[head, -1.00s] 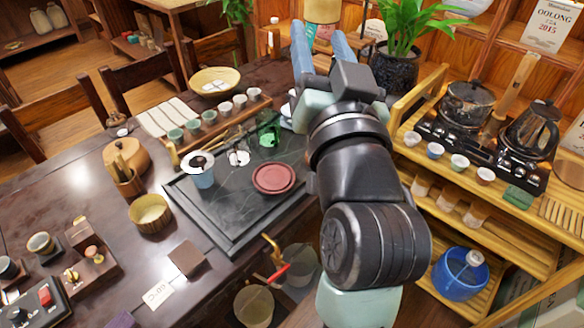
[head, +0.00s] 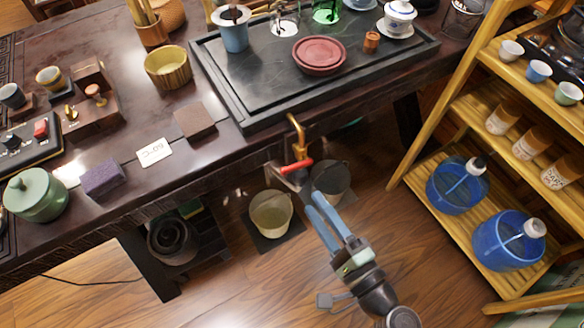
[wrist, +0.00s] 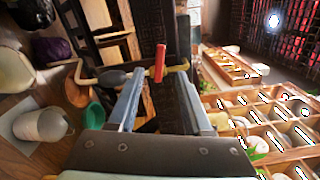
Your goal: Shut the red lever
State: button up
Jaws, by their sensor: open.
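The red lever (head: 297,166) sits on a brass tap (head: 297,130) at the front edge of the dark table. In the head view it lies roughly level, slanting a little. My gripper (head: 318,202) is open and empty, below the lever and slightly to its right, with its blue fingers pointing up toward it. In the wrist view the lever (wrist: 160,62) shows as a red bar between the two fingertips (wrist: 160,76). It seems to lie slightly beyond them, and I cannot tell whether they touch it.
Two buckets, one pale (head: 271,212) and one grey (head: 330,182), stand under the tap. A black tea tray (head: 260,95) with a red dish (head: 318,56) lies above. A wooden shelf (head: 455,215) with blue buckets (head: 508,240) is at right.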

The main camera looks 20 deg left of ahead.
aim_at(291, 172)
jog(key=x, duration=1)
jog(key=shift+w+a+b, duration=0.25)
jog(key=shift+b, duration=0.15)
grip_shut()
